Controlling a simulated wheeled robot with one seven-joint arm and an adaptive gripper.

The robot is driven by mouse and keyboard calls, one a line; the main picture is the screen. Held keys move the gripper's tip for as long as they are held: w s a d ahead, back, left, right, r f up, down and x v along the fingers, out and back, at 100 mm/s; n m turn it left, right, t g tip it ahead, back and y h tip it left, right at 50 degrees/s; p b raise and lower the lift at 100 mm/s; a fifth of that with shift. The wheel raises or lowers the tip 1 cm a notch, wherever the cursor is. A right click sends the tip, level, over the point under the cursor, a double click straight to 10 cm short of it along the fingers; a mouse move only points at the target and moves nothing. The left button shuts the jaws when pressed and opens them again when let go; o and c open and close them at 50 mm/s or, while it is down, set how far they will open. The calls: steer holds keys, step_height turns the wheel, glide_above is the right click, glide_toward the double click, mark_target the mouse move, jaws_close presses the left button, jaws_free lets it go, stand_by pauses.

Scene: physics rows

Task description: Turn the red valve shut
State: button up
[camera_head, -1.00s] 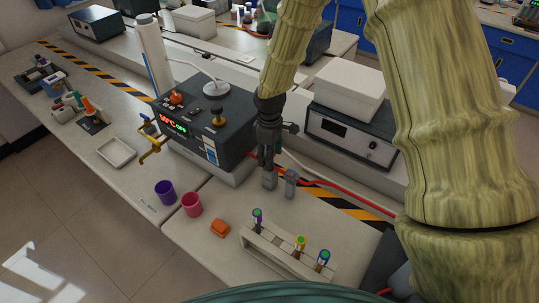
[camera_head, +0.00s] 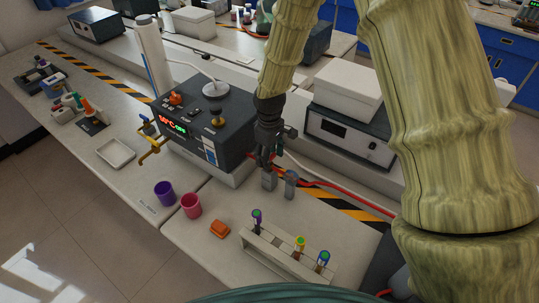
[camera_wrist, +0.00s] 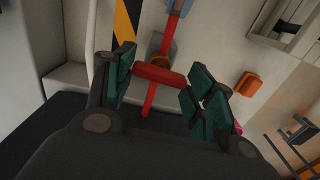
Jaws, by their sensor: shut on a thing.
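My gripper (camera_head: 265,158) reaches down to the bench beside the right end of the dark instrument box. In the head view the gripper hides the valve handle. Grey fittings (camera_head: 290,180) stand on the bench by the fingertips.
A red hose (camera_head: 345,195) runs right from the fittings. A test-tube rack (camera_head: 275,256), an orange block (camera_head: 219,229), a pink cup (camera_head: 191,206) and a purple cup (camera_head: 164,194) stand nearer. The dark instrument box (camera_head: 200,140) is close on the left, a white-lidded box (camera_head: 349,90) behind.

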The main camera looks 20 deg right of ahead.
steer(key=o, duration=1)
steer(key=shift+w+d, duration=0.1)
steer(key=shift+d, duration=0.05)
steer(key=shift+r, duration=0.1)
step_height(320, 180, up, 12)
stand_by(0.3)
